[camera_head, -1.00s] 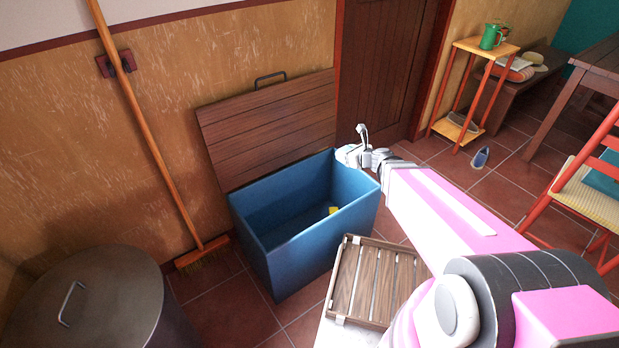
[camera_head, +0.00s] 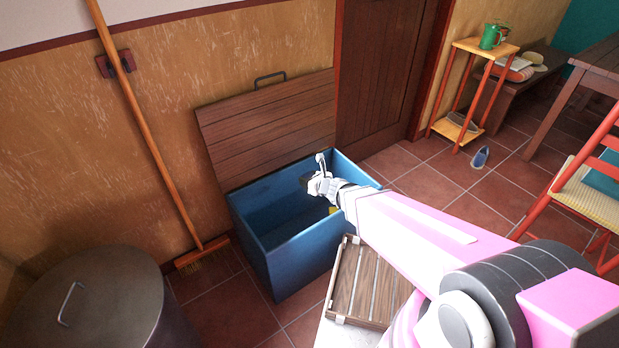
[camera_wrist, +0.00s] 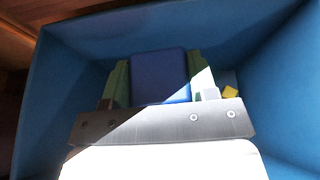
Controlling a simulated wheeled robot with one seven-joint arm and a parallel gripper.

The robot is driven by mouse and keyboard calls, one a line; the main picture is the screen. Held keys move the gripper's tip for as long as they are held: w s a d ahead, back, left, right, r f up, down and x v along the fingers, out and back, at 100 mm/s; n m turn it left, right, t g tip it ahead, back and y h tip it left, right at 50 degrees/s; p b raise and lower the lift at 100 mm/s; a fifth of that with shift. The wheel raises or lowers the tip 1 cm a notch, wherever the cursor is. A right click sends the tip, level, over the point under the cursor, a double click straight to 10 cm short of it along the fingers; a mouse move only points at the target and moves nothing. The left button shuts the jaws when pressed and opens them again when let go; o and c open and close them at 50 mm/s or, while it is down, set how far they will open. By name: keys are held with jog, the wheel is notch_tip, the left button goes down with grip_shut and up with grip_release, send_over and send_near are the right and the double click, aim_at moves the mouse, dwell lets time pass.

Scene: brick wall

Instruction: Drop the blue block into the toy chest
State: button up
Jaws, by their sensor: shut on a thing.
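The toy chest (camera_head: 300,262) is a blue open box with its brown wooden lid (camera_head: 268,125) raised against the wall. My gripper (camera_head: 308,183) is over the chest's opening, toward its right side. In the wrist view my gripper (camera_wrist: 160,82) is shut on the blue block (camera_wrist: 159,75), which sits between the two fingers. The chest's blue inner walls (camera_wrist: 75,70) surround the block in that view. The block is hard to make out in the head view.
A small yellow thing (camera_wrist: 230,91) lies inside the chest. A slatted wooden crate (camera_head: 370,285) stands in front of the chest. A broom (camera_head: 150,130) leans on the wall, and a lidded metal bin (camera_head: 110,290) stands at left.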

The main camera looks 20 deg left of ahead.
jog(key=shift+f, duration=2.45)
jog(key=o, duration=1)
jog(key=v, duration=1)
jog(key=shift+s+d, duration=0.25)
jog(key=shift+d, duration=0.1)
jog(key=shift+w+r, duration=0.1)
jog(key=shift+r, duration=0.05)
